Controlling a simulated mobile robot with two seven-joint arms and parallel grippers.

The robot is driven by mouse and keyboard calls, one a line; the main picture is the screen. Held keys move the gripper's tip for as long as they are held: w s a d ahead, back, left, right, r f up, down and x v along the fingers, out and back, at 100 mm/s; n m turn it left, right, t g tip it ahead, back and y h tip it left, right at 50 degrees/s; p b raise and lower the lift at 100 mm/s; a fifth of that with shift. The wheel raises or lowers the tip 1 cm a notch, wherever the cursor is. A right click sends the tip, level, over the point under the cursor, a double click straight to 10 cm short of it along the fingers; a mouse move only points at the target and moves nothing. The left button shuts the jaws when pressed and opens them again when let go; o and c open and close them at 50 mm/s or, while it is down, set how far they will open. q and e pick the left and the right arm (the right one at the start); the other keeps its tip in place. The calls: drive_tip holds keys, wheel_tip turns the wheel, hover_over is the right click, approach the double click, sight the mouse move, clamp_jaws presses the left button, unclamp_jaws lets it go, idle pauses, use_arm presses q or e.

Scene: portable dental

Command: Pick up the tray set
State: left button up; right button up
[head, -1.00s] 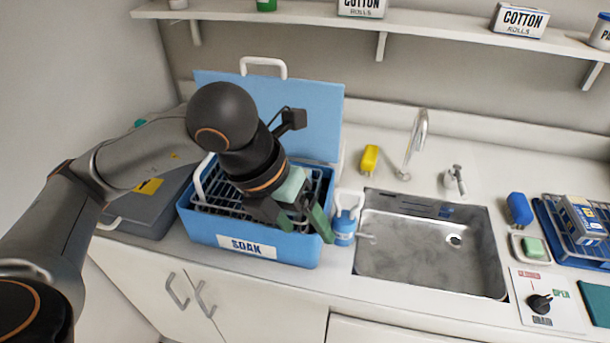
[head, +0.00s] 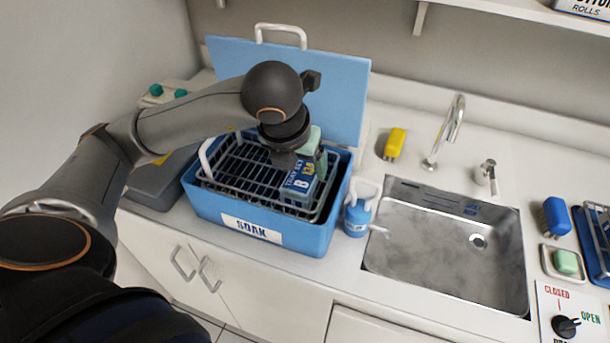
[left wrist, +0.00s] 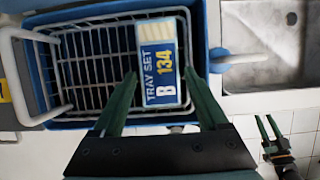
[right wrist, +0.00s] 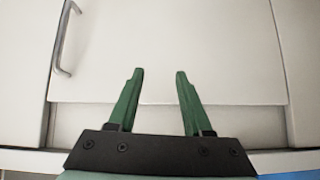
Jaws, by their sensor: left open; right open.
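The tray set (head: 300,181) is a blue and white block labelled "TRAY SET B 134". It sits in the right part of a wire basket (head: 234,181) inside the blue SOAK tub (head: 205,208). In the left wrist view the tray set (left wrist: 162,62) lies ahead of and between the open green fingers of my left gripper (left wrist: 160,85). I cannot tell if the fingers touch it. In the head view my left gripper (head: 300,160) is over the basket and partly hides the tray set. My right gripper (right wrist: 153,75) is open and empty, facing a white cabinet front.
The tub's blue lid (head: 340,95) stands upright behind it. A blue bottle (head: 357,218) stands beside the tub, left of the steel sink (head: 440,250). A yellow object (head: 395,143) and the faucet (head: 447,135) are at the back. A grey box (head: 160,185) is at left.

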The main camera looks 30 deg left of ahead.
sight(304, 171)
use_arm(q)
drive_tip(key=x, duration=0.5)
drive_tip(key=shift+p, duration=0.35)
drive_tip(key=shift+a+r, duration=0.1)
drive_tip(key=shift+r, duration=0.05)
clamp_jaws()
